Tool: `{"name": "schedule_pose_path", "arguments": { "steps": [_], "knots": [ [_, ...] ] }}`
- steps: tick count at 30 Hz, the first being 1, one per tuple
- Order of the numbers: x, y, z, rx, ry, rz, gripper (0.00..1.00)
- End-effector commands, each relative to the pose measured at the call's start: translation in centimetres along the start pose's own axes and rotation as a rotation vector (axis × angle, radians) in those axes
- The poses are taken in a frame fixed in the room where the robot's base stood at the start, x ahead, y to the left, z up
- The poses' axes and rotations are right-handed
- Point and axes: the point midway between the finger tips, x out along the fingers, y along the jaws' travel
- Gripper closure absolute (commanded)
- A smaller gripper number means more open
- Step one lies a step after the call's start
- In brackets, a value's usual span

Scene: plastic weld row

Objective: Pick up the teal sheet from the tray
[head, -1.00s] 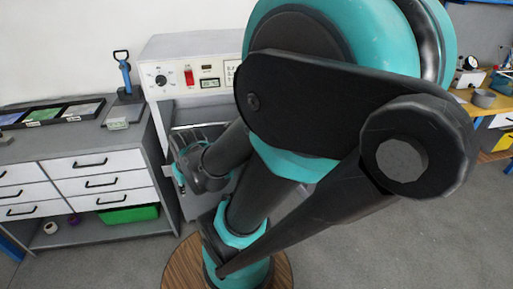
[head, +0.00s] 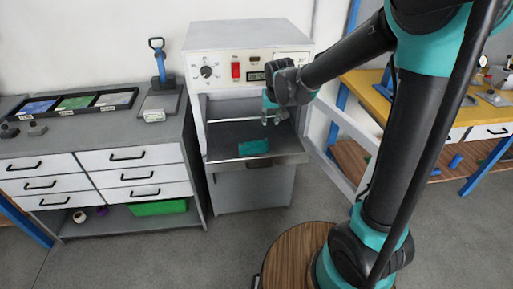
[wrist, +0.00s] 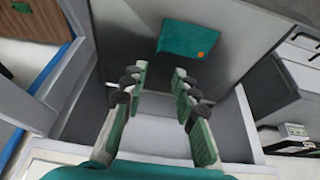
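The teal sheet (head: 254,147) lies flat on the dark tray (head: 228,136) that juts from the front of the machine's opening. In the wrist view the teal sheet (wrist: 188,40) is near the top, with a small orange spot at one corner. My gripper (head: 272,118) is above the tray, behind the sheet and a little to its right, near the machine's opening. In the wrist view my gripper (wrist: 160,82) has its two fingers wide apart with nothing between them. The sheet lies beyond the fingertips and does not touch them.
The grey machine (head: 240,41) has a dial and a red switch above its opening. A grey cabinet (head: 80,131) stands to the left, with a long black tray (head: 60,115) of coloured sheets and a blue-handled press (head: 160,70). A yellow bench (head: 393,107) stands to the right.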

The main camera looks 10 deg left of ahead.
Motion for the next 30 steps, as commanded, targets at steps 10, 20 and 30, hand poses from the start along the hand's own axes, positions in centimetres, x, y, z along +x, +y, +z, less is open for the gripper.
{"name": "schedule_pose_path", "arguments": {
  "steps": [10,20,30],
  "knots": [
    [5.3,0.1,0.0,0.001,0.000,0.000,0.71],
    [9.9,0.1,0.1,0.002,0.000,0.000,0.71],
    [11.9,0.1,0.2,0.001,0.000,0.000,0.71]
  ]
}}
